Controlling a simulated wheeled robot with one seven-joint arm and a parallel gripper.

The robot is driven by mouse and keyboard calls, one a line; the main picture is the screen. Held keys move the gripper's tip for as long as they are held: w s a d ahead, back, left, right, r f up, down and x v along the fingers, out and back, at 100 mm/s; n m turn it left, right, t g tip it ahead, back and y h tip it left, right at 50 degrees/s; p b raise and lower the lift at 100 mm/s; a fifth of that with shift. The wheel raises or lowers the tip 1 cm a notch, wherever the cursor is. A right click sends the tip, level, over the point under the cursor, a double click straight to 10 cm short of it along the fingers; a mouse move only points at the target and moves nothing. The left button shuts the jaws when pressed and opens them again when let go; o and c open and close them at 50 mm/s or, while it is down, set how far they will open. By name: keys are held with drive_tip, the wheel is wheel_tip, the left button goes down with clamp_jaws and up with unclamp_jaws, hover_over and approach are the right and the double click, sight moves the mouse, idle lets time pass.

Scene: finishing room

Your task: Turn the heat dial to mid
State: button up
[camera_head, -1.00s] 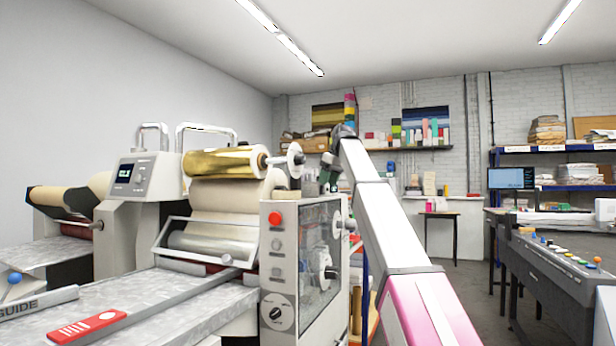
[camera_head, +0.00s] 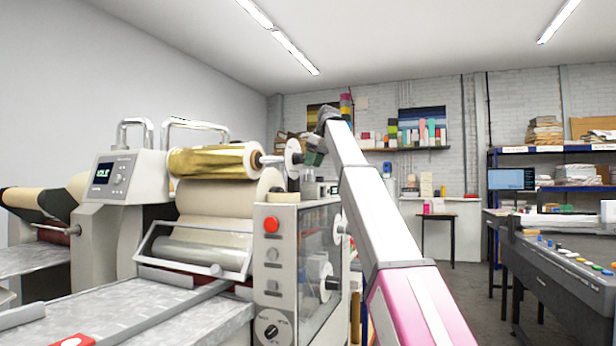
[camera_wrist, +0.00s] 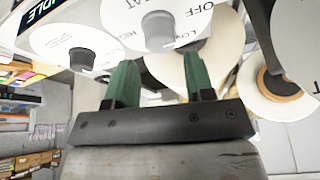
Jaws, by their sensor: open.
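A black dial (camera_head: 271,328) with small markings sits low on the light front panel of the machine, at the bottom of the head view. Its setting is too small to read. In the wrist view, a pale round plate (camera_wrist: 190,14) lettered OFF, LOW and partly "AT" carries a grey knob (camera_wrist: 158,28). Its top is cut off, and its pointer is not clear. My gripper (camera_wrist: 158,72) is open, its two green fingers apart with nothing between them. In the head view, my gripper (camera_head: 314,157) is small and partly hidden, above the front panel and beside the gold roll.
A second knobbed plate (camera_wrist: 80,58) is close by in the wrist view. Floor shows at right.

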sight(308, 175)
drive_tip(key=x, duration=0.5)
drive_tip(key=shift+f, duration=0.25)
drive_tip(key=c, duration=0.6)
drive_tip(key=shift+m, duration=0.3)
drive_tip(key=m, duration=0.2)
drive_tip(key=m+t+h, duration=0.1)
drive_tip(key=m, duration=0.1)
drive_tip(key=shift+a+t, duration=0.1)
drive_tip(key=shift+t, duration=0.2)
drive_tip(key=m+h, duration=0.1)
drive_tip(key=m, duration=0.3)
drive_tip(key=shift+t+h, duration=0.4)
drive_tip(key=shift+m, duration=0.5)
drive_tip(key=o, duration=0.6)
